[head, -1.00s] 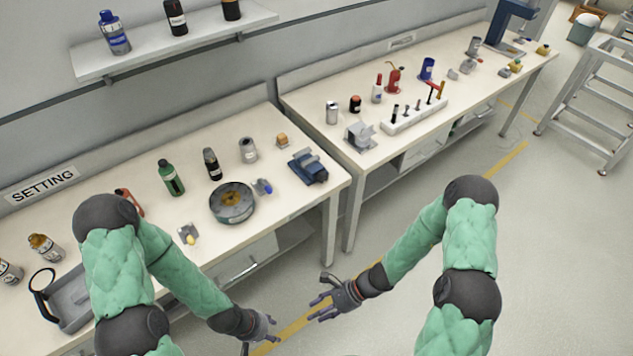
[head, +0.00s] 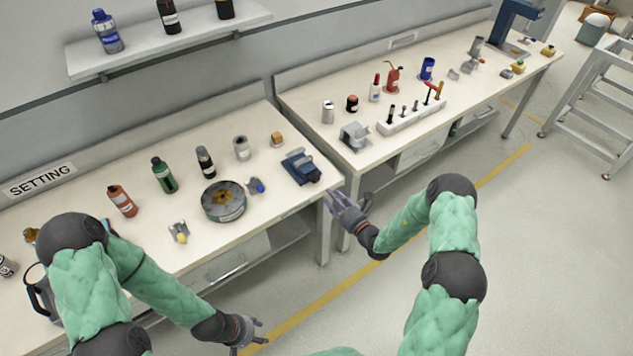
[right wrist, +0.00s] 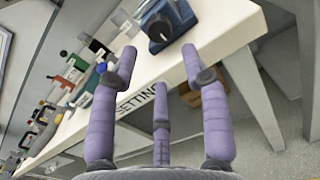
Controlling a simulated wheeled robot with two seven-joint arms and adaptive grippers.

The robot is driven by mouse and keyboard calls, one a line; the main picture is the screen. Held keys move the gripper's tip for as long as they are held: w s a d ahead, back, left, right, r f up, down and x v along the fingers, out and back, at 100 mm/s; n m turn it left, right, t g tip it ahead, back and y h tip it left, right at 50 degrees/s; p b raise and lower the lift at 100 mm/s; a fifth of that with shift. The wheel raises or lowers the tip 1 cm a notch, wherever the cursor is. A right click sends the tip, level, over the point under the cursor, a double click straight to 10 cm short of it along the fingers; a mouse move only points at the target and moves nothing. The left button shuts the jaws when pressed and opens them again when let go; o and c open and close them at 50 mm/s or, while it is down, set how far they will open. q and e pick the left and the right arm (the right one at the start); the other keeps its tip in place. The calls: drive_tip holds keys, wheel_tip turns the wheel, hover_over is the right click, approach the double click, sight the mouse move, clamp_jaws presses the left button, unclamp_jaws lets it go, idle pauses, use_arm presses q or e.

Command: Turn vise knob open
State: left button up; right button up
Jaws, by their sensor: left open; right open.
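The blue vise (head: 301,167) sits near the front right corner of the left workbench in the head view. It also shows at the top of the right wrist view (right wrist: 168,22), where its dark round knob (right wrist: 158,29) faces my gripper. My right gripper (head: 338,197) is open and empty, just in front of the bench edge and to the lower right of the vise, apart from it. In the right wrist view its purple fingers (right wrist: 160,72) are spread below the vise. My left gripper (head: 258,330) is open and empty, low in front of the bench over the floor.
Floor in front is clear.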

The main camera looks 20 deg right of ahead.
sight(317, 180)
drive_tip(key=b+x, duration=0.1)
drive_tip(key=x, duration=0.8)
drive_tip(key=shift+w+a, duration=0.1)
drive_tip(key=c, duration=0.9)
